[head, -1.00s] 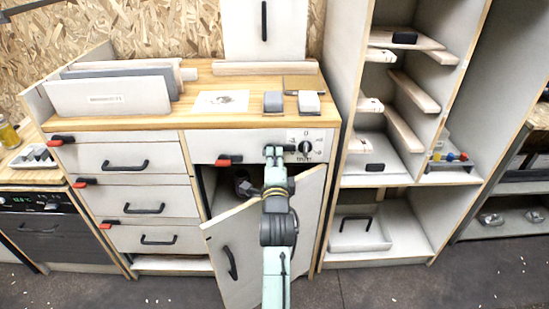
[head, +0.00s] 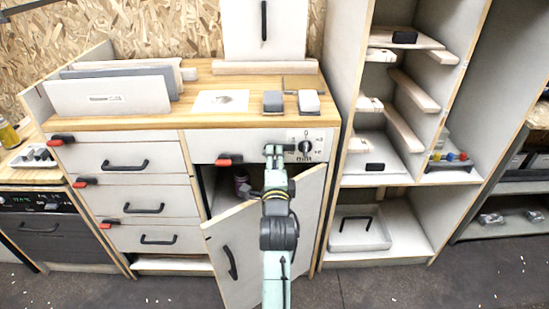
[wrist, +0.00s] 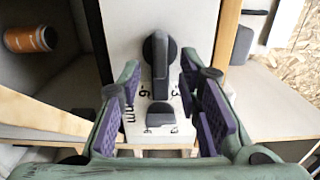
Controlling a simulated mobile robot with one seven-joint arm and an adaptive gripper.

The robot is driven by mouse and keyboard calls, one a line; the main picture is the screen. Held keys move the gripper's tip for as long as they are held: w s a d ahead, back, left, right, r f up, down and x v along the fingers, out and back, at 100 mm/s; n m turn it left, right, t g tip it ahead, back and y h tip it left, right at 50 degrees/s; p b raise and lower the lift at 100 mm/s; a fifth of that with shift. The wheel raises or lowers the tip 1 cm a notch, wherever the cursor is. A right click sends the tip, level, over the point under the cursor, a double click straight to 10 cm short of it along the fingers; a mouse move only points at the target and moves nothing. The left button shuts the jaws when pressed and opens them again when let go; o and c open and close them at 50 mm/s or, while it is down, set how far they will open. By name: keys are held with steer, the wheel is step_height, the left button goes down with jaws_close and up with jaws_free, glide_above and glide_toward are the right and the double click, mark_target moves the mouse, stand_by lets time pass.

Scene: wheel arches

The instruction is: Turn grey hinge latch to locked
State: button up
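A dark round knob with a raised grip bar (head: 305,147) sits on the white panel at the right end of the counter front, beside printed numbers. It also shows in the wrist view (wrist: 160,56), with its bar running up and down the picture. A small grey half-round piece (wrist: 160,116) shows below it there; I cannot tell which of these is called the hinge latch. My gripper (head: 275,150) is just left of the knob in the head view. In the wrist view my gripper (wrist: 160,75) is open, its purple-padded fingers on either side of the bar, with gaps visible.
The cabinet door (head: 235,250) below hangs open, with an orange-labelled bottle (wrist: 30,38) inside. A dark grey block (head: 273,102) and a light grey block (head: 309,102) stand on the counter (head: 225,120) above. Red latches (head: 225,160) mark the drawers. A tall shelf stands right.

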steer(key=s, duration=0.6)
steer(key=shift+s, duration=0.25)
